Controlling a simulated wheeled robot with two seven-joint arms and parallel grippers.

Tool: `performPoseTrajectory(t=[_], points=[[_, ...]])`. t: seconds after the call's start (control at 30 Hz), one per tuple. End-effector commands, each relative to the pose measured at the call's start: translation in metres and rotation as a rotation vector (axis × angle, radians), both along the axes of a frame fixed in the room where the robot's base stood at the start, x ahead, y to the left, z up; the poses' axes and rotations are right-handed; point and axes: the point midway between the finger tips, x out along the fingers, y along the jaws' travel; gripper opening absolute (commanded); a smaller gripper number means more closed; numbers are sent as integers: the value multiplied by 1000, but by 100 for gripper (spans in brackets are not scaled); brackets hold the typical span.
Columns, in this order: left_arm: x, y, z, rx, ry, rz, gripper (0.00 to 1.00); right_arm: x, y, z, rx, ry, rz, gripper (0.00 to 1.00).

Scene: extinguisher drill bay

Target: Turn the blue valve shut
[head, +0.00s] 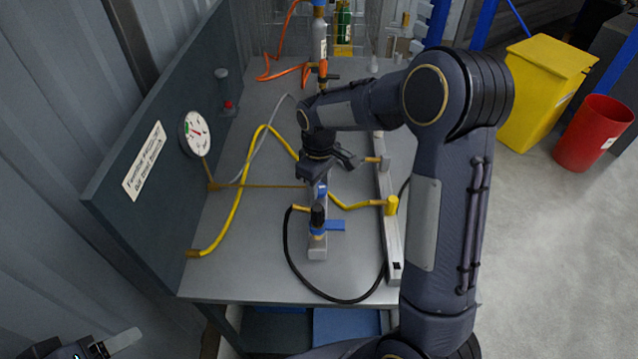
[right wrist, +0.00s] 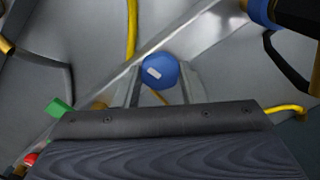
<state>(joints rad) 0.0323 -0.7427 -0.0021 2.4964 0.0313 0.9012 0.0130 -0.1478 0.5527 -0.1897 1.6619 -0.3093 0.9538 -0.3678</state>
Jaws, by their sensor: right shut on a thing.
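The blue valve knob (right wrist: 158,70), round with a small white mark, sits between the two fingers of my right gripper (right wrist: 160,85) in the right wrist view. In the head view my right gripper (head: 319,178) reaches down over the bench, shut on the blue knob (head: 321,191), which is partly covered by it. My left gripper (head: 105,347) is at the lower left corner of the head view, cut off by the edge and away from the bench; its opening is unclear.
A grey bench (head: 245,275) carries a dial gauge (head: 195,133), yellow hoses (head: 232,218) and a black hose (head: 318,292). A yellow bin (head: 545,85) and red bin (head: 590,135) stand at right.

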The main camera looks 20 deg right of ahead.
Motion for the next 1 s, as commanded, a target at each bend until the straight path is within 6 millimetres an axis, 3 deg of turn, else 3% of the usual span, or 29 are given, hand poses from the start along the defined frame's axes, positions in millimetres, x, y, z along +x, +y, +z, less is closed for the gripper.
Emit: performPoseTrajectory(t=[0.4,0.97,1.0], points=[[0,0,-1,0,0,0,68,1,0,1,1,-3,-190,14],[0,0,-1,0,0,0,68,1,0,1,1,-4,-219,14],[0,0,-1,0,0,0,68,1,0,1,1,-4,-219,41]])
